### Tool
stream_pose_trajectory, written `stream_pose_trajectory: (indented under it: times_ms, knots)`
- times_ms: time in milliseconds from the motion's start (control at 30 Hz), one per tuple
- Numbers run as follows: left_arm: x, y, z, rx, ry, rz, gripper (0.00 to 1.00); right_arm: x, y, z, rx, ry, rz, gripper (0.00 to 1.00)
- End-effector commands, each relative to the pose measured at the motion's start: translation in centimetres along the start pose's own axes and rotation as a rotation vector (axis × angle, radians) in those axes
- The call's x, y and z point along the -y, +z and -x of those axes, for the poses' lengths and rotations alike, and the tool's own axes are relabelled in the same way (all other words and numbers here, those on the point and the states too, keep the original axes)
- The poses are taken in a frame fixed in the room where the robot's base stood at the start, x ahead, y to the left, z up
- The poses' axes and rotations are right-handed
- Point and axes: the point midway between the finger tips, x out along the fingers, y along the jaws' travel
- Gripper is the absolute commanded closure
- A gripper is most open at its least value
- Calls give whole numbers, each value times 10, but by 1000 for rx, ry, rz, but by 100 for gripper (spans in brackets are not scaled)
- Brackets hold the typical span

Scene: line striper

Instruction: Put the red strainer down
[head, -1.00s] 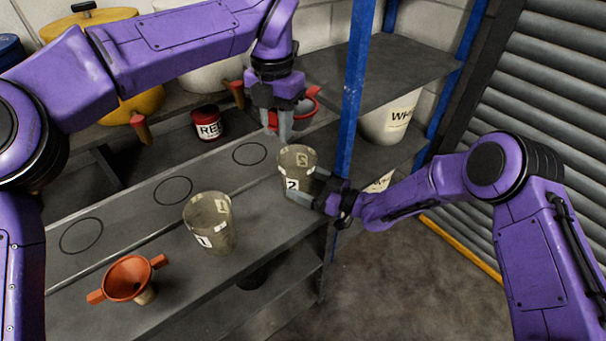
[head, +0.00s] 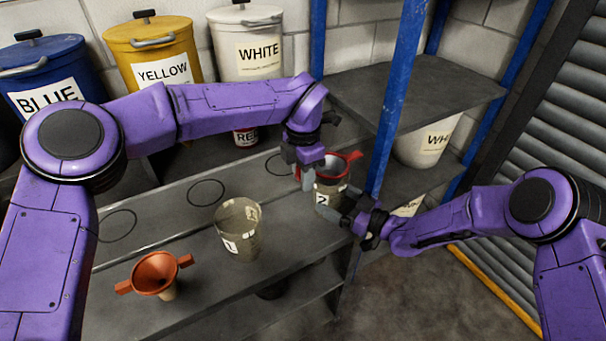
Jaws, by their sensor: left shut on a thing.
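The red strainer (head: 338,168) is at the mouth of the cup labelled 2 (head: 327,197). My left gripper (head: 308,173) is shut on the strainer at its left side and partly hides it. I cannot tell whether the strainer rests on the rim or hangs just above it. The cup stands upright near the bench's right end. My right gripper (head: 338,214) is at the lower front of this cup; its fingers are too small and covered to tell whether they are closed on it.
A cup labelled 1 (head: 238,232) stands mid-bench. An orange funnel (head: 154,274) sits front left. Drawn circles (head: 207,194) on the bench are empty. A blue post (head: 397,95) rises close right of cup 2. Blue, yellow and white buckets (head: 152,62) stand behind.

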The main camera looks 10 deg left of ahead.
Motion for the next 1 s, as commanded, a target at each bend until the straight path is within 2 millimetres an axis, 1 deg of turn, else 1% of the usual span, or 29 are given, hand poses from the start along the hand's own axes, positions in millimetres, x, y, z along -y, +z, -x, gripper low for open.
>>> stream_pose_trajectory:
  times_ms: [533,567,600,633,900,1000]
  knots:
    - [0,0,-12,0,1,0,100,0,0,0,0,0,0,37]
    - [0,0,-12,0,1,0,69,0,0,0,0,0,0,37]
    - [0,0,-12,0,1,0,56,0,0,0,0,0,0,37]
    - [0,0,-12,0,1,0,47,0,0,0,0,0,0,37]
    - [0,0,-11,0,1,0,47,0,0,0,0,0,-1,37]
    - [0,0,-4,1,3,1,47,0,0,0,0,0,-1,37]
